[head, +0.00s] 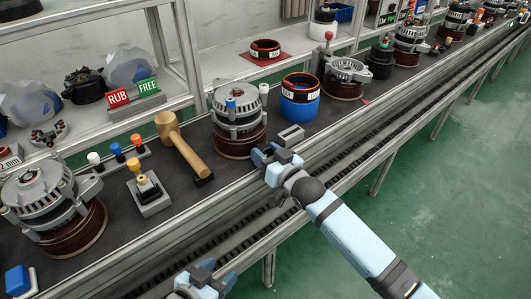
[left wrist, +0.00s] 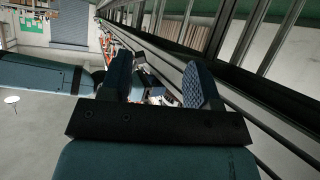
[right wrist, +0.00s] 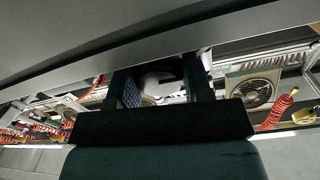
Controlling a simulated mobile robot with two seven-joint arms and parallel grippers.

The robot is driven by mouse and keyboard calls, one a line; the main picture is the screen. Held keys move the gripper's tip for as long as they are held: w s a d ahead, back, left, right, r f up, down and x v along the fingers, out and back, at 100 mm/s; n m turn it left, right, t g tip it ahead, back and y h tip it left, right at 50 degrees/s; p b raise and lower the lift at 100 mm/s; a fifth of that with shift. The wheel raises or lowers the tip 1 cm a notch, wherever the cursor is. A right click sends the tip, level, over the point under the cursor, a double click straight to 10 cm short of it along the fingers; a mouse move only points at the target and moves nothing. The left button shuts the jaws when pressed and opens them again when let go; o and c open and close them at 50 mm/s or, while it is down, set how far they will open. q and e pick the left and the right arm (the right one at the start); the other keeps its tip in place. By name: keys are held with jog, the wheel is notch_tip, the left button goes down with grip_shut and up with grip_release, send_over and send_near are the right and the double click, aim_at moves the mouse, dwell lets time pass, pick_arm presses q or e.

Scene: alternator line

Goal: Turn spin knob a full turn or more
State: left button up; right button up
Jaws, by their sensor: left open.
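No part is marked as the spin knob, and I cannot tell which it is. My right gripper (head: 276,157) is at the bench's front edge, just right of and below that alternator. In the right wrist view its fingers (right wrist: 162,85) are apart, with a dark rounded shape behind them. My left gripper (head: 203,274) is low in front of the bench, open and empty; its fingers (left wrist: 160,85) are apart.
A blue-wrapped coil (head: 299,105) and a grey block (head: 291,135) are beside the right gripper. A rail runs along the bench front; green floor is clear.

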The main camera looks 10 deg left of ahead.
jog(key=shift+c, duration=1.4)
jog(key=shift+r+n+p, duration=0.25)
jog(key=shift+n+p, duration=0.75)
jog(key=shift+p, duration=0.05)
jog(key=shift+n+p, duration=0.45)
jog(key=shift+n, duration=0.35)
jog(key=shift+f+n, duration=0.25)
jog(key=shift+n, duration=0.85)
jog(key=o, duration=0.9)
jog(key=shift+o, duration=0.2)
